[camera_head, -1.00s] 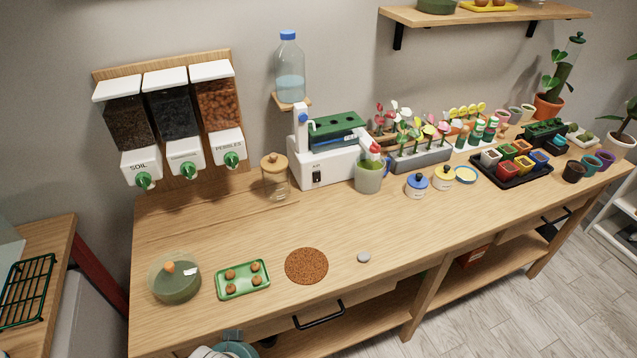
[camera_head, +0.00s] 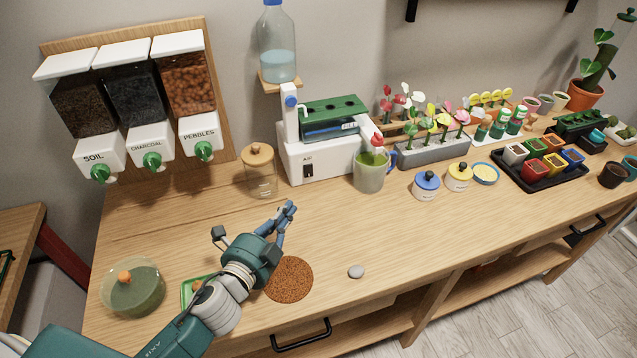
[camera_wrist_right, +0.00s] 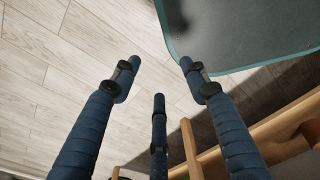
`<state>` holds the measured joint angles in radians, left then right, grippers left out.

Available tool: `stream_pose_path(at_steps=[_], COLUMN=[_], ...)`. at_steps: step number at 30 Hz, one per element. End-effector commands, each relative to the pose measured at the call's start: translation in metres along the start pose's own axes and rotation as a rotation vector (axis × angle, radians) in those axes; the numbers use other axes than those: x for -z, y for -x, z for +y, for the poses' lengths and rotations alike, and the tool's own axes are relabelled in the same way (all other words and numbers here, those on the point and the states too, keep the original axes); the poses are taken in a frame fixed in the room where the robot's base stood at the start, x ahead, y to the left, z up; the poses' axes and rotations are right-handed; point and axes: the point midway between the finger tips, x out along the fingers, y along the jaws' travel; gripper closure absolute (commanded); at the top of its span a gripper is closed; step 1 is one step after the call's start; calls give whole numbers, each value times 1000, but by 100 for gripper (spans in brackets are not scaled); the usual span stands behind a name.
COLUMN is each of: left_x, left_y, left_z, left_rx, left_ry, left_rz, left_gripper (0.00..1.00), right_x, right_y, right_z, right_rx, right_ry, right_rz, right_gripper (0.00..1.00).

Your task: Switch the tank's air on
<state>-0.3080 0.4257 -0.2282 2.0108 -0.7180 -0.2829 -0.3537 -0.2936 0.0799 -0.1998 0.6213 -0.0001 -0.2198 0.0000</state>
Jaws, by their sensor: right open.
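The tank (camera_head: 331,126) has a green top with holes and sits on a white base unit (camera_head: 330,164) at the back of the bench in the head view. The base's front bears the label AIR above a dark rocker switch (camera_head: 308,170); its position is too small to tell. My left gripper (camera_head: 253,224) is open and empty, over the bench in front of and left of the base, apart from the switch. My right gripper (camera_wrist_right: 157,80) is open and empty in the right wrist view, above the floor. It is not in the head view.
A corked glass jar (camera_head: 260,172) stands just left of the base. A green jug (camera_head: 370,170) stands close at its right. A water bottle (camera_head: 277,45) is above. A brown round mat (camera_head: 289,280) and grey pebble (camera_head: 356,271) lie in front. The bench between is clear.

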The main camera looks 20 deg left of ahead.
Motion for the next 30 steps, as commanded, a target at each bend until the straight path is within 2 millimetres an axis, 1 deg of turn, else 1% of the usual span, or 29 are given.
stream_pose_path(at_steps=[1, 3, 5, 8, 12, 15, 17, 20, 23, 26, 30], left_x=[1, 4, 5, 8, 8, 8, 8, 8, 9, 10, 13], left_y=[-4, -6, -7, -8, -8, -8, -8, -10, -19, -35, -64], left_z=[18, 25, 28, 30, 28, 28, 28, 27, 26, 23, 22], left_rx=[9, 17, 21, 25, 26, 26, 26, 26, 28, 29, 29], left_ry=[-30, -58, -75, -88, -91, -90, -89, -88, -88, -87, -87], left_rz=[24, 47, 60, 72, 74, 74, 73, 73, 72, 72, 72], left_gripper=[100, 100, 100, 100, 100, 100, 100, 100, 100, 100, 100], right_x=[4, 12, 17, 10, -18, -29, -29, -22, -11, -2, 1], right_y=[-20, -28, -32, -33, -31, -30, -30, -30, -27, -23, -17], right_z=[1, 3, 3, 2, -3, -5, -5, -4, -2, -1, 0], right_rx=[-1, -4, -5, -3, 3, 5, 5, 3, 2, 1, 0], right_ry=[0, 0, 0, 0, 0, 0, 0, 0, 0, 0, 0], right_rz=[7, 18, 25, 18, -19, -36, -36, -27, -11, 3, 6], right_gripper=[56, 56, 56, 56, 56, 56, 56, 56, 56, 56, 56])
